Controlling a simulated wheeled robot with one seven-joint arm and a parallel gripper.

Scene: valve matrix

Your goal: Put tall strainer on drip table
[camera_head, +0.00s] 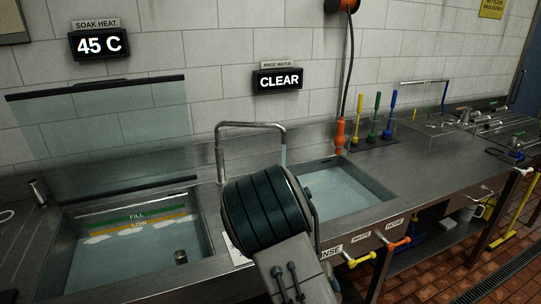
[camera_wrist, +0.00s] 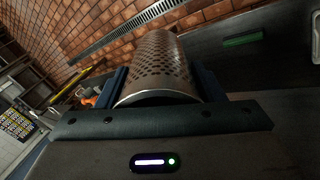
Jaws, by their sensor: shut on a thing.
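The tall strainer (camera_wrist: 163,62) is a metal cylinder with rows of small holes and a plain rim. In the wrist view it lies between the two blue fingers of my gripper (camera_wrist: 163,85), which is shut on it. In the head view my dark arm hides the gripper and the strainer near the middle, in front of the sinks. I cannot tell for sure which surface is the drip table. A ribbed metal surface (camera_head: 18,262) shows at the far left of the head view.
A left basin (camera_head: 130,245) holds water below a raised clear panel (camera_head: 100,130). A right basin (camera_head: 345,190) also holds water. Yellow (camera_head: 362,258) and orange (camera_head: 394,244) valve handles stick out at the front. The counter (camera_head: 430,160) on the right has bare room.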

